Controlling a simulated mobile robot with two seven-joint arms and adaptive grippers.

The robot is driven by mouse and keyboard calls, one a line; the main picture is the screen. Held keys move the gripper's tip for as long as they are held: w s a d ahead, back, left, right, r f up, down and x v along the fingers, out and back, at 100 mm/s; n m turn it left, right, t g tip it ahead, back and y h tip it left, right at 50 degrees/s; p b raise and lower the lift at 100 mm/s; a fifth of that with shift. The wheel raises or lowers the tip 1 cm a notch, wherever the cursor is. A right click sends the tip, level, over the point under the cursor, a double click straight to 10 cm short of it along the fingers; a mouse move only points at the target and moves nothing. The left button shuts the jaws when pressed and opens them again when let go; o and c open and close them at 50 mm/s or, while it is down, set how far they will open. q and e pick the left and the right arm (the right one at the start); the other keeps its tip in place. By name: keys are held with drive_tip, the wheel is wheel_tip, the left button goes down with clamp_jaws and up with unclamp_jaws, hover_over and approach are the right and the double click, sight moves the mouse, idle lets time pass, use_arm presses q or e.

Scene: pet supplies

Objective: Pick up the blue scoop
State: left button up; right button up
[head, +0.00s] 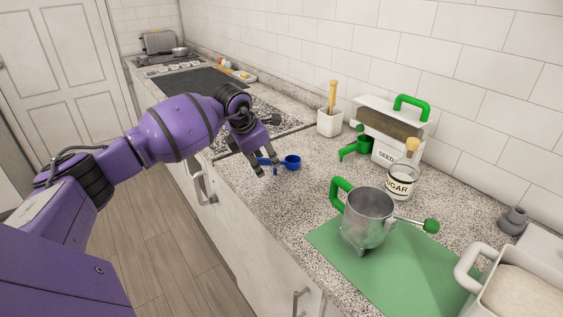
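The blue scoop (292,162) is on the speckled counter in the middle of the head view, with its round cup to the right and its handle reaching left toward my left gripper. My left gripper (266,170) is low over the counter, pointing down, with its fingers at the scoop's handle. Part of the handle is hidden by the fingers. The fingertips look a little apart, but I cannot tell whether they grip the handle. My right gripper is not in view.
A green scoop (357,146), a seed box (388,152) and a sugar jar (401,184) stand right of the blue scoop. A metal sifter cup (368,217) stands on a green mat (410,262). A white pot (330,123) is behind. Counter in front of the scoop is clear.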

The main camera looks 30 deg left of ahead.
use_arm(q)
drive_tip(key=shift+x, duration=1.05)
drive_tip(key=shift+w, duration=0.1)
clamp_jaws()
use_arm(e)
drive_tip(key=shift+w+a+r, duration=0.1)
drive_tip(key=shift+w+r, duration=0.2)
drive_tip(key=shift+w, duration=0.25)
use_arm(q)
drive_tip(key=shift+r, duration=0.15)
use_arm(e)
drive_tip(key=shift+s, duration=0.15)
